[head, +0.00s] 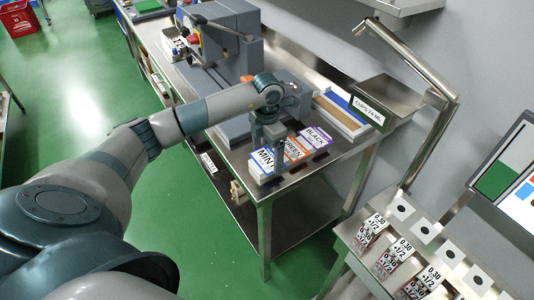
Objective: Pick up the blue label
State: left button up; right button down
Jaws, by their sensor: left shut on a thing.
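Three stacks of labels lie side by side near the front corner of the steel table (262,198). The MINT label stack (262,163), white with what looks like a bluish edge, is at the left. The orange GREEN label stack (296,149) is in the middle and the purple BLACK label stack (316,137) is at the right. My left gripper (268,146) points down over the MINT stack, its fingers at the stack's far edge. It is shut on the MINT label, which its fingers partly hide. My right gripper is not in view.
A tray with a blue panel (343,107) lies behind the labels. A grey machine (224,38) stands at the back of the table. A steel bin marked CUPS (390,98) is to the right. Price-marked holders (402,256) stand on another table at the lower right.

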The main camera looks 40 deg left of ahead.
aim_at(267, 159)
pick_arm(q)
notch_tip(267, 159, up, 4)
jog(key=b, duration=0.3)
jog(key=shift+f, duration=0.1)
jog(key=s+a+r+b, duration=0.4)
jog(key=s+a+r, duration=0.2)
jog(key=s, duration=0.3)
jog(key=shift+s+a+r, duration=0.2)
jog(key=shift+s+r, duration=0.2)
jog(key=shift+r, duration=0.25)
